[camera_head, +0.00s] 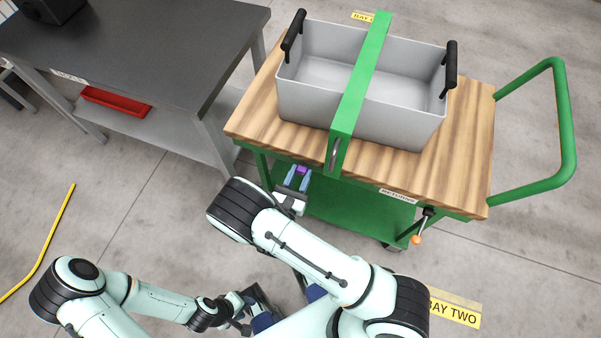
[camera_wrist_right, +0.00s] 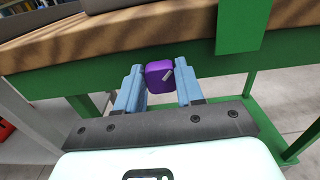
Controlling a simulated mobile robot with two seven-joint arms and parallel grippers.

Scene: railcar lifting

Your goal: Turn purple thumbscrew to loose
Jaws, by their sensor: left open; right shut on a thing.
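The purple thumbscrew (camera_wrist_right: 158,76) sits between the two blue fingers of my right gripper (camera_wrist_right: 160,88) in the right wrist view, under the cart's edge. A pale slanted mark shows on its face. In the head view only a small purple patch of the thumbscrew (camera_head: 302,170) shows between the fingertips of my right gripper (camera_head: 298,178). That gripper is shut on it. My left gripper (camera_head: 263,320) is low in the head view, open, away from the cart and partly hidden by my right arm.
A green cart with a wooden top (camera_head: 465,170) carries a grey bin (camera_head: 410,127) with black handles. A green strap (camera_head: 358,90) crosses the bin. An orange-tipped lever (camera_head: 417,239) hangs at the cart's front right.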

